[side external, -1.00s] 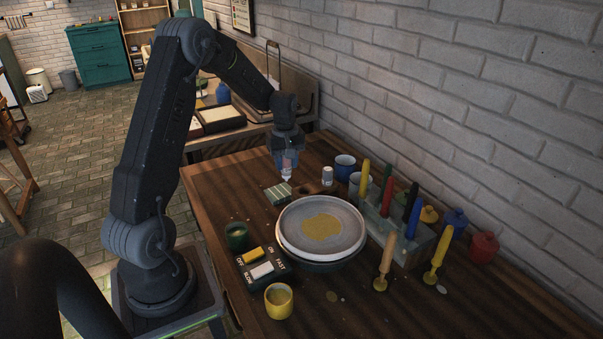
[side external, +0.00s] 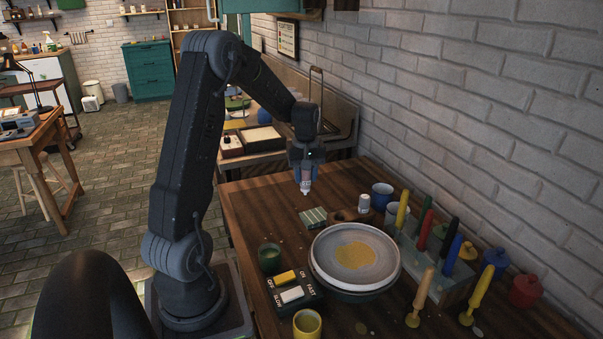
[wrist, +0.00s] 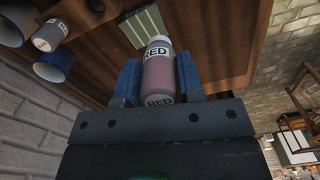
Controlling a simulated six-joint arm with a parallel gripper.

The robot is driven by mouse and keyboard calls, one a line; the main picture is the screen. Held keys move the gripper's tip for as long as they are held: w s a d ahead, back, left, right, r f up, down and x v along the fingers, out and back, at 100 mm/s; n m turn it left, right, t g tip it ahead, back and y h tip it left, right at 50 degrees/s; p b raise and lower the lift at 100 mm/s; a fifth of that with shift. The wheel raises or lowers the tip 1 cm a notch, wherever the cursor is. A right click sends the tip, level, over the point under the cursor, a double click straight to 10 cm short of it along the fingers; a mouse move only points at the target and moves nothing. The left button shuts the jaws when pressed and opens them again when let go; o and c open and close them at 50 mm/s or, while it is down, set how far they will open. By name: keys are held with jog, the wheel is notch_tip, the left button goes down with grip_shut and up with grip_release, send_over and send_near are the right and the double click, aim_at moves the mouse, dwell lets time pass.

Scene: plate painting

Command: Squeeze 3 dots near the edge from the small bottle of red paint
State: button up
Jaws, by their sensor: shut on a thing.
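My gripper (side external: 306,182) is shut on a small bottle of red paint, held nozzle down above the back part of the table. In the wrist view the red paint bottle (wrist: 158,78) sits between the blue jaws, its RED label showing. The plate (side external: 387,250) is pale grey with a yellow patch in its middle and rests on a round base (side external: 352,292). My gripper is behind and left of the plate, not over it. I see no red dots on the plate.
A striped tile (side external: 313,218) lies on the table below the bottle. A rack of coloured tools (side external: 455,285) stands right of the plate. A switch box (side external: 292,291), a green cup (side external: 270,258) and a yellow cup (side external: 307,324) are left and in front.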

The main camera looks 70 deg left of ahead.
jog(key=d+m, duration=0.7)
jog(key=d, duration=2.1)
jog(key=shift+n, duration=0.3)
jog(key=shift+w+f, duration=0.2)
jog(key=shift+f, duration=1)
jog(key=shift+w+f, duration=0.15)
jog(key=shift+f, duration=1)
jog(key=shift+o, duration=0.6)
jog(key=shift+c, duration=1.4)
jog(key=shift+o, duration=1.4)
jog(key=shift+c, duration=0.6)
